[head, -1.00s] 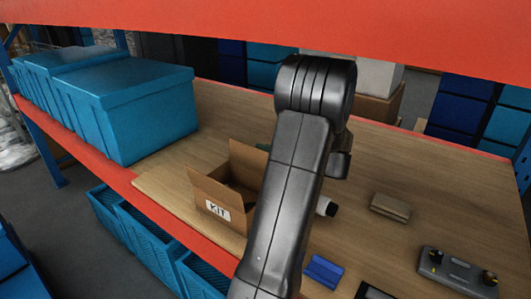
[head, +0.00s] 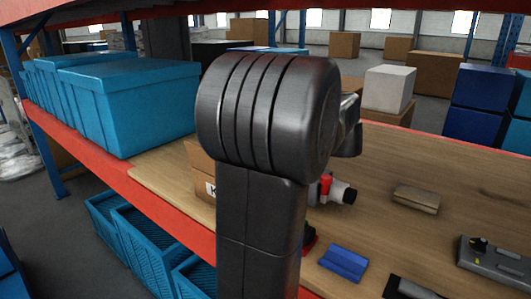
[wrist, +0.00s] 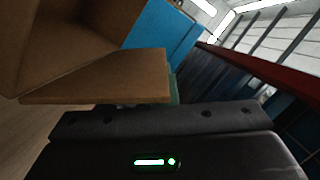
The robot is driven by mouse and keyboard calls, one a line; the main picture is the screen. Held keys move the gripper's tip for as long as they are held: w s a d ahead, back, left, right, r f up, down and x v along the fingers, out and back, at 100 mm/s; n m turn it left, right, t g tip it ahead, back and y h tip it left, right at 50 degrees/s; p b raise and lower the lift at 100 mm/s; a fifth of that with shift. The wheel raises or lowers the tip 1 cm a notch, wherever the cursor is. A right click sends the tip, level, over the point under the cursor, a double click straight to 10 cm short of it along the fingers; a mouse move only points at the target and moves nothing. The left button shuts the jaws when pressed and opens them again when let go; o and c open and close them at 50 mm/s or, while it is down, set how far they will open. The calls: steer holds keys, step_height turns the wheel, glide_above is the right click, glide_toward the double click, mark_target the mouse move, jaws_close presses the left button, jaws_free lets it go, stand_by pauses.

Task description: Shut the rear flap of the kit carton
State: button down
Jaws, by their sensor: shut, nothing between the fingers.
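The kit carton (head: 203,178) is brown cardboard on the wooden shelf. In the head view my arm hides most of it; only its left part, with a cut-off label, shows. In the wrist view the carton (wrist: 70,35) fills the upper left, with its inside in shadow. A cardboard flap (wrist: 105,80) stands out from it, just beyond my gripper (wrist: 125,106). I cannot tell for certain which flap this is, or whether it touches the gripper. My gripper is shut and empty; its fingertips are barely visible past its dark body. In the head view it is hidden behind my arm.
Blue bins (head: 125,105) stand left of the carton. A red-and-white item (head: 335,190), a blue block (head: 343,262), a tan block (head: 416,200) and a grey control box (head: 495,262) lie to the right. The orange shelf edge (head: 150,200) runs in front. Wood between the items is bare.

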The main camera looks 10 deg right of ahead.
steer(key=f+n+b, duration=0.1)
steer(key=b, duration=0.1)
steer(key=s+a+n+b, duration=0.1)
steer(key=b, duration=0.1)
steer(key=shift+a+f+t+h+b, duration=0.1)
steer(key=shift+f+t+h+b, duration=0.2)
steer(key=shift+f+h+b, duration=0.1)
steer(key=n+b, duration=0.1)
steer(key=b, duration=0.2)
steer(key=s+a+f+n+h+b, duration=0.1)
steer(key=n+b, duration=0.1)
steer(key=b, duration=0.2)
steer(key=f+n+b, duration=0.1)
steer(key=b, duration=0.2)
steer(key=shift+s+a+f+n+t, duration=0.15)
steer(key=shift+s+a+n+t, duration=0.15)
steer(key=shift+s+t, duration=0.1)
steer(key=b, duration=0.1)
steer(key=n+b, duration=0.1)
steer(key=b, duration=0.1)
steer(key=shift+s+a+f+n+h+b, duration=0.1)
steer(key=shift+f+n+h+b, duration=0.2)
steer(key=shift+h, duration=0.1)
steer(key=shift+t, duration=0.3)
steer(key=p+v, duration=0.2)
steer(key=v, duration=1.2)
steer(key=shift+r+p, duration=0.2)
steer(key=shift+p, duration=0.2)
steer(key=shift+a, duration=0.2)
